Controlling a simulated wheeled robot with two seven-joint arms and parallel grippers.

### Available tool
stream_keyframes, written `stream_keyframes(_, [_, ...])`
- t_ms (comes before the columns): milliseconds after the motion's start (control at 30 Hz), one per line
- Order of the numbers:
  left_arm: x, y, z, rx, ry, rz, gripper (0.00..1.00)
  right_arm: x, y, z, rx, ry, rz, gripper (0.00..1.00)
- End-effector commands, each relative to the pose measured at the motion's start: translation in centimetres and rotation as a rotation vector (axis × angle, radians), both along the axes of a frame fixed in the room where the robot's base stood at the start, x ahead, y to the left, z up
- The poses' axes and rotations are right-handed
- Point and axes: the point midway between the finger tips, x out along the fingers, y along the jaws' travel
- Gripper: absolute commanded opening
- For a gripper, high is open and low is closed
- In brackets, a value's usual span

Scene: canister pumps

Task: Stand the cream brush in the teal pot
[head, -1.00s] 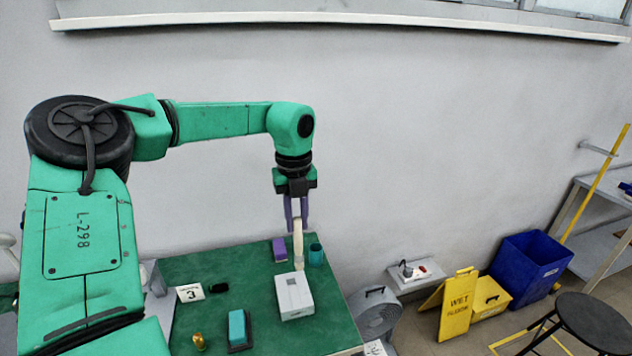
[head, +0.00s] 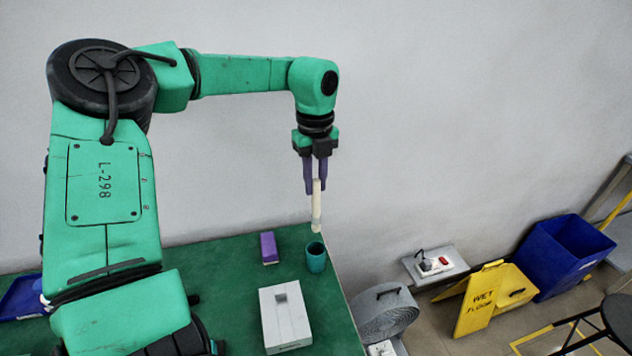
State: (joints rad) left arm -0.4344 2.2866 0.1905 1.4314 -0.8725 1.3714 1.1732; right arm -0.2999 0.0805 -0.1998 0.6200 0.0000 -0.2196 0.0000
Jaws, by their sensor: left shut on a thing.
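The cream brush (head: 316,210) hangs nearly upright below my left gripper (head: 315,188), whose purple fingers are shut on its upper end. The teal pot (head: 316,258) stands on the green table top near its right edge, with its open mouth facing up. The brush's lower end shows just above the pot's far rim in the picture. I cannot tell whether it is directly over the mouth or behind it. My right gripper is not in view.
A purple block (head: 269,247) stands left of the pot. A blue tray (head: 22,297) is at far left. A grey fan (head: 388,315) stands beyond the table's right edge.

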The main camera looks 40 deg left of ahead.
Motion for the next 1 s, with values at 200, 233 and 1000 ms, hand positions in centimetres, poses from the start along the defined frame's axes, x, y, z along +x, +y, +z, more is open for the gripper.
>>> stream_keyframes(200, [0.0, 0.0, -2.2, -0.001, 0.003, 0.0, 0.0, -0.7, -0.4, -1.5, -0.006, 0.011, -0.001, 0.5])
stream_keyframes(233, [0.0, 0.0, -2.5, -0.001, 0.002, 0.0, 0.0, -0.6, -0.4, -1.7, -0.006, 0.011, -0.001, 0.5])
stream_keyframes(1000, [0.0, 0.0, -10.3, 0.0, 0.001, -0.001, 0.0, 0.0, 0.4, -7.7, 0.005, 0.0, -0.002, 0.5])
